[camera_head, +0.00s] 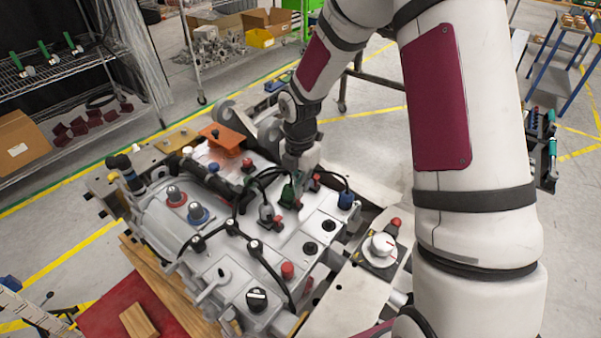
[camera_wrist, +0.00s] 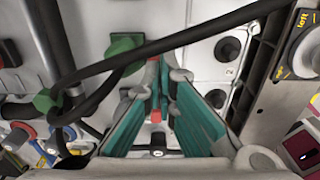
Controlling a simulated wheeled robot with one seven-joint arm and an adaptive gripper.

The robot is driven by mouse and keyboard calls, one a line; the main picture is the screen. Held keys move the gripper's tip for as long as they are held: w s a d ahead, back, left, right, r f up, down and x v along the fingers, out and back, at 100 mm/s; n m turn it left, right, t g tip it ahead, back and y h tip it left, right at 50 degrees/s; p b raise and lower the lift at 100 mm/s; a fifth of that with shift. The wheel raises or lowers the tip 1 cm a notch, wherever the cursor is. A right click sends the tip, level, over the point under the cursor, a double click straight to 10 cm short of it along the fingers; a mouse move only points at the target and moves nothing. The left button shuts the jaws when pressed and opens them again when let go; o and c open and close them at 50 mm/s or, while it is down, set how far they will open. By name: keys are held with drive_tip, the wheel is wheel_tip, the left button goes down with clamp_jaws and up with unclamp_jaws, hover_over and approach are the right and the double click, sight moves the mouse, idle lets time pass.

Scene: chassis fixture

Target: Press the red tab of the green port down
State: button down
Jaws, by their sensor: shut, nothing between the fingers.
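A green connector (camera_head: 289,194) stands on the grey chassis fixture, just below my gripper (camera_head: 299,166) in the head view. In the wrist view a green connector (camera_wrist: 125,52) with a black cable lies just left of my fingertips (camera_wrist: 164,70). A narrow red piece (camera_wrist: 151,75) shows right beside the fingertips, and a small red piece (camera_wrist: 156,115) shows in the gap between the teal finger pads. I cannot tell which of these is the red tab, or whether the fingertips touch it. My gripper is shut and empty, pointing down at the fixture.
Black cables (camera_wrist: 175,38) cross close to the fingers. An orange block (camera_head: 222,138) sits at the back left.

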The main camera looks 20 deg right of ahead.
drive_tip(key=shift+f, duration=0.45)
